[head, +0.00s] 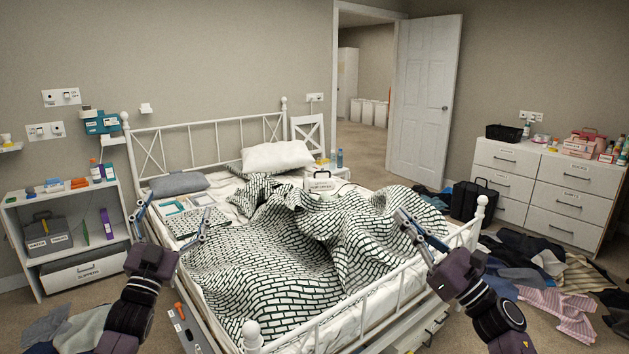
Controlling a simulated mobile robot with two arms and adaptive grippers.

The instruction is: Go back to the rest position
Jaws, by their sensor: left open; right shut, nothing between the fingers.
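My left gripper (172,212) is at the left side of the bed, with its two fingers spread wide and nothing between them. My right gripper (404,217) is over the lower right part of the bed, in front of the patterned blanket (275,265). Its fingers are together and hold nothing. Both arms come up from the bottom of the head view, one on each side, with the forearms raised. Whether either gripper touches the bed or blanket cannot be told.
A white metal bed (386,307) fills the middle. A shelf (30,200) stands at left, a dresser (568,172) at right. Clothes (560,300) litter the right floor, with more clothes (75,330) at lower left. A black suitcase (473,201) stands near the open door (424,100).

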